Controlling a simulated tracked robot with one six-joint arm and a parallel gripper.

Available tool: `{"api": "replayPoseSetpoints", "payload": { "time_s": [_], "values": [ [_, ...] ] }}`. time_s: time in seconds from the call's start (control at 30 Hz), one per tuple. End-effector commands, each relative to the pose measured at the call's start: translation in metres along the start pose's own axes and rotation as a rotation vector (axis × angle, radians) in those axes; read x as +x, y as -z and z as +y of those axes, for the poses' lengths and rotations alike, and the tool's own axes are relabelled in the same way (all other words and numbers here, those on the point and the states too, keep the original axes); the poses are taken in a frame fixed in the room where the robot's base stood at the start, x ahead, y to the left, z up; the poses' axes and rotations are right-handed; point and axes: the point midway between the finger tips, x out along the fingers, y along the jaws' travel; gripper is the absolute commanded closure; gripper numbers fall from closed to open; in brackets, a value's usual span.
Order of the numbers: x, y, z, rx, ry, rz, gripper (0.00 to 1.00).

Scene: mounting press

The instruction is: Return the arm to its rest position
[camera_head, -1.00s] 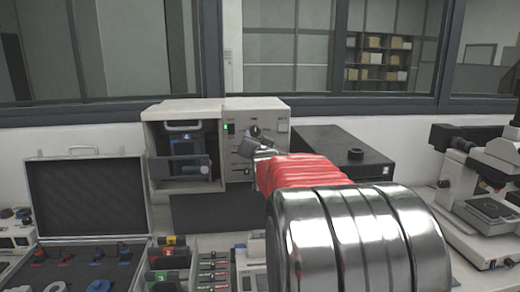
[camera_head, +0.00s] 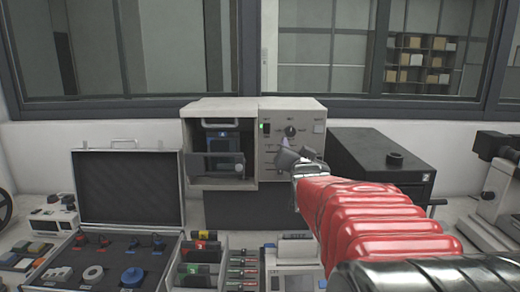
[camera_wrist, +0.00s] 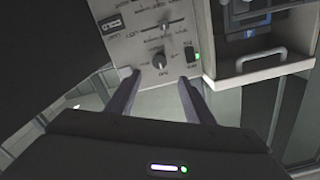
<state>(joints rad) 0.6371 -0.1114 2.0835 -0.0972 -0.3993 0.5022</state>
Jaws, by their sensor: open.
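My gripper (camera_head: 298,157) is in front of the control panel of the mounting press (camera_head: 291,110), seen in the head view. In the wrist view, the two fingers of my gripper (camera_wrist: 160,92) are spread with nothing between them. They point toward the panel (camera_wrist: 150,40), which appears upside down with its knob and green light. I cannot tell whether the fingertips touch the panel. My arm in its red sleeve reaches in from the lower right and hides part of the bench. The press chamber (camera_head: 218,147) on the left is partly covered by a dark front with a handle.
A black cabinet (camera_head: 385,160) stands right of the press, and a microscope (camera_head: 495,185) at the far right. An open case (camera_head: 128,180) with knobs and rings lies at left. Sorted trays (camera_head: 200,260) and a small white device (camera_head: 291,262) sit in front. Windows are behind.

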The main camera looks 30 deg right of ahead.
Motion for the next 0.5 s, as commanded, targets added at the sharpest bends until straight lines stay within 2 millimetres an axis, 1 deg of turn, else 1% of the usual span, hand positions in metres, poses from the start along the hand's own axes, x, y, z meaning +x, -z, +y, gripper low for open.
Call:
{"api": "replayPoseSetpoints", "payload": {
  "time_s": [0.37,0.47,0.5],
  "values": [
    [0.000,-0.001,0.000,-0.009,-0.001,-0.002,0.52],
    [0.000,-0.008,0.004,-0.033,-0.017,-0.033,0.52],
    [0.000,-0.014,0.008,-0.046,-0.029,-0.054,0.52]
  ]
}}
